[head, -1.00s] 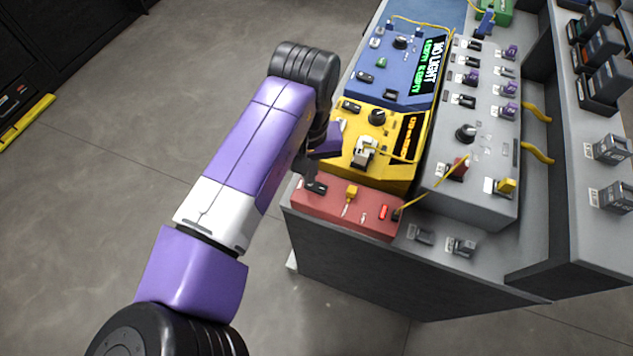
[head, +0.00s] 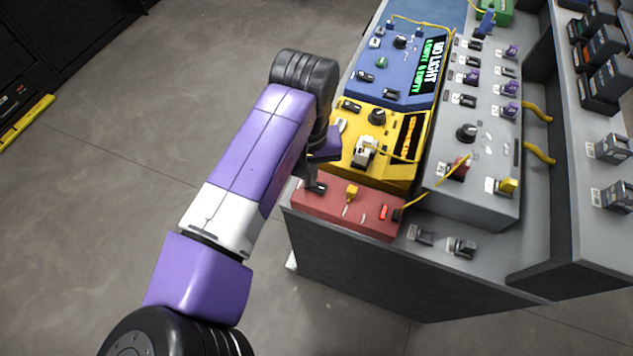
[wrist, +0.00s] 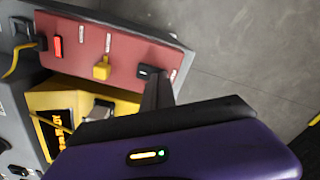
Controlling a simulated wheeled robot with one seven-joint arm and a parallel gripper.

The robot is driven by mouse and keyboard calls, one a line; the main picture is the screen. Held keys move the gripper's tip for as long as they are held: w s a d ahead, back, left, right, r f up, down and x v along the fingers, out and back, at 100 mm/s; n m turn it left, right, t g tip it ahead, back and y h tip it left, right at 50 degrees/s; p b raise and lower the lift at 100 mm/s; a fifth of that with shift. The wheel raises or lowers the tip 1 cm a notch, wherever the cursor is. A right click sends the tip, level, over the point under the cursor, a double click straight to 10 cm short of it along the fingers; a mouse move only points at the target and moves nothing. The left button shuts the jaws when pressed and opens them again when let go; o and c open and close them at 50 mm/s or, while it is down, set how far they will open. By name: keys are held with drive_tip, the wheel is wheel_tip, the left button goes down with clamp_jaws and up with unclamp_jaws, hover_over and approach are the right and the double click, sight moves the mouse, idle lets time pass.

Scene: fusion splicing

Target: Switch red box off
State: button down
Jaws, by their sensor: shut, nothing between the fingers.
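The red box (head: 330,209) sits at the front left corner of the bench. On its top are a black rocker switch (wrist: 147,71) at one end, a yellow connector (head: 351,192), and a lit red indicator (head: 384,212); the indicator also glows in the wrist view (wrist: 57,46). My gripper (head: 314,183) is shut and empty, pointing down at the switch end of the red box. In the wrist view its fingertips (wrist: 153,82) are right at the black switch and partly cover it. I cannot tell whether they touch it.
A yellow box (head: 376,180) with an orange display stands just behind the red box. A blue box (head: 380,70) reading NO LIGHT is farther back. A grey panel (head: 455,205) with knobs and connectors is to the right. A yellow cable (head: 440,185) runs from the red box to it.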

drive_tip(key=shift+f, duration=0.15)
wheel_tip(320, 180, up, 7)
drive_tip(key=p, duration=0.7)
idle(0.3)
idle(0.4)
